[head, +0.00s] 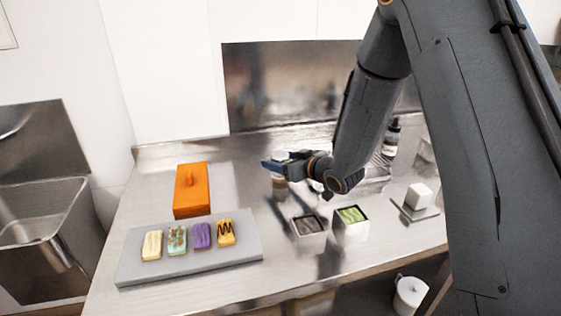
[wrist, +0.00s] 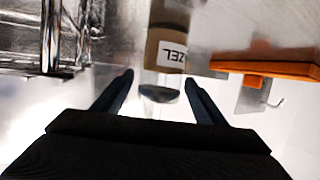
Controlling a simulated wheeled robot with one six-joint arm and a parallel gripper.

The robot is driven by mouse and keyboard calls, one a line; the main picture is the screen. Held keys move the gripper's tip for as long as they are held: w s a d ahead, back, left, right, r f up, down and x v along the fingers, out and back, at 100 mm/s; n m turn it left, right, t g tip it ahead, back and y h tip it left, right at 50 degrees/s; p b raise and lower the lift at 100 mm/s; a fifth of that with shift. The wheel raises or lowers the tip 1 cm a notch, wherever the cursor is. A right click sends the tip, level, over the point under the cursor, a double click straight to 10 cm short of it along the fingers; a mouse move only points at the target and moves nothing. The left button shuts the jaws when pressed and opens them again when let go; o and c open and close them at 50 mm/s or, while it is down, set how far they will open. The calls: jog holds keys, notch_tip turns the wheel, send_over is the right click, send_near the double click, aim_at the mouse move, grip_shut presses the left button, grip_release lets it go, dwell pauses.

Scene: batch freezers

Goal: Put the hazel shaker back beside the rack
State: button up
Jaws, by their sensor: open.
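The hazel shaker (wrist: 168,32) is a clear cylinder with brown contents, a white label ending in "ZEL" and a dark rounded end. In the wrist view it stands out in front of my open gripper (wrist: 158,80), its dark end near and between the two fingertips. In the head view my gripper (head: 270,164) is over the middle of the counter, and the shaker (head: 278,181) shows only partly behind it. I cannot tell whether the fingers touch it. The metal rack (head: 377,172) is right of my gripper, partly hidden by my arm; it also appears at left in the wrist view (wrist: 48,40).
An orange box-shaped thing with a handle (head: 191,190) stands at left. A grey tray (head: 135,268) with several decorated bars is in front of it. Two square tubs (head: 308,228) (head: 351,225), a white cube (head: 418,196) and a dark-topped bottle (head: 391,137) are at right.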

jog(key=b+v, duration=0.2)
jog(key=v, duration=0.9)
jog(key=shift+s+d, duration=0.2)
jog(key=shift+s, duration=0.1)
jog(key=shift+r, duration=0.15)
